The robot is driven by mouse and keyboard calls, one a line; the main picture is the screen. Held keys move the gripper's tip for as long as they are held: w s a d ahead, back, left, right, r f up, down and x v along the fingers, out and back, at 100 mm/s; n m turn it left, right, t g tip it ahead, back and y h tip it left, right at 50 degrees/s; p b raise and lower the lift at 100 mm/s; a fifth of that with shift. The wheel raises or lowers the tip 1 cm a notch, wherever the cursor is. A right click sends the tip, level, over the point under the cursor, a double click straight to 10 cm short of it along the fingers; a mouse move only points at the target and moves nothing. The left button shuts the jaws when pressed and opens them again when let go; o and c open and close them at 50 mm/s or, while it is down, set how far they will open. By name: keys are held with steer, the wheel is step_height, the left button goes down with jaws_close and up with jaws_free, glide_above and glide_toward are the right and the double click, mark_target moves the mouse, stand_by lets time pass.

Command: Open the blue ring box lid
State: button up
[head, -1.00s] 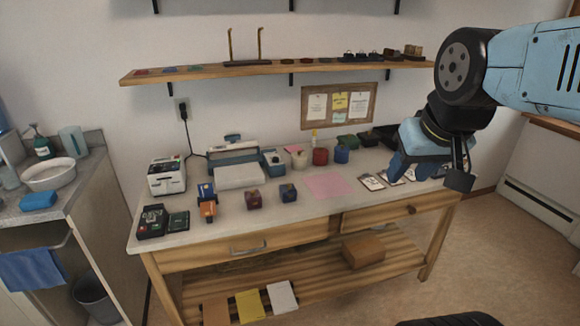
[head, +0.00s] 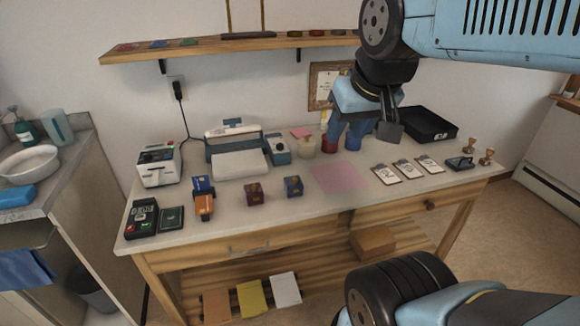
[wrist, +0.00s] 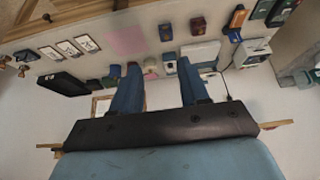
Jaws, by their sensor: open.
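The blue ring box (head: 293,186) stands on the workbench (head: 228,219), near its middle, just right of a similar dark red box (head: 255,194). It looks closed, with a small gold mark on it. In the wrist view the blue ring box (wrist: 166,32) shows small, beyond the fingertips, beside the dark red box (wrist: 198,24). My gripper (head: 343,143) is open and empty, well apart from the box. In the head view it is to the right of and above the box, fingers pointing down. In the wrist view its two blue fingers (wrist: 158,64) are spread.
A pink sheet (head: 338,177) lies right of the box, then several cards (head: 405,169) and a black tray (head: 430,124). An orange and blue item (head: 203,199) stands to the left. A white and blue machine (head: 240,163) is behind. A wall shelf (head: 180,50) runs above.

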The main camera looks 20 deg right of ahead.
steer(key=n+g+y, duration=0.4)
steer(key=n, duration=0.9)
glide_toward(297, 183)
steer(key=x, duration=0.3)
steer(key=a+x, duration=0.1)
steer(key=x, duration=0.2)
steer(key=shift+w+a+r, duration=0.15)
steer(key=shift+r, duration=0.05)
